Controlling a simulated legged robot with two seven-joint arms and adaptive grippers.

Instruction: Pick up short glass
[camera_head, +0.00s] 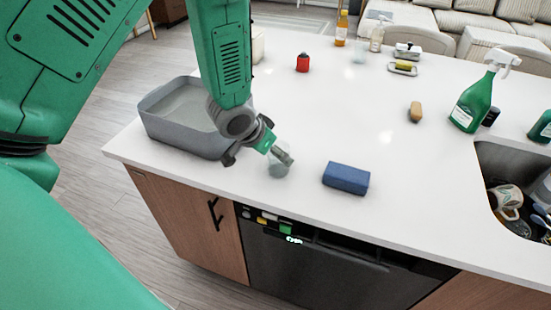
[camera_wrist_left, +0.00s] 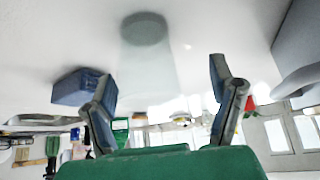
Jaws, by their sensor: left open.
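The short glass (camera_head: 278,168) is clear and stands on the white island counter near its front edge. My left gripper (camera_head: 283,154) reaches it from the left and back, partly covering it in the head view. In the left wrist view, which looks upside down, the glass (camera_wrist_left: 147,60) is a faint see-through shape with a darker round base. There, my left gripper (camera_wrist_left: 165,95) is open, with one finger on each side of the glass's line. I cannot tell whether either finger touches it. My right gripper is in neither view.
A blue sponge-like block (camera_head: 346,178) lies to the right of the glass. A grey bin (camera_head: 160,124) stands to its left. A green spray bottle (camera_head: 474,103) stands beside the filled sink (camera_head: 508,165).

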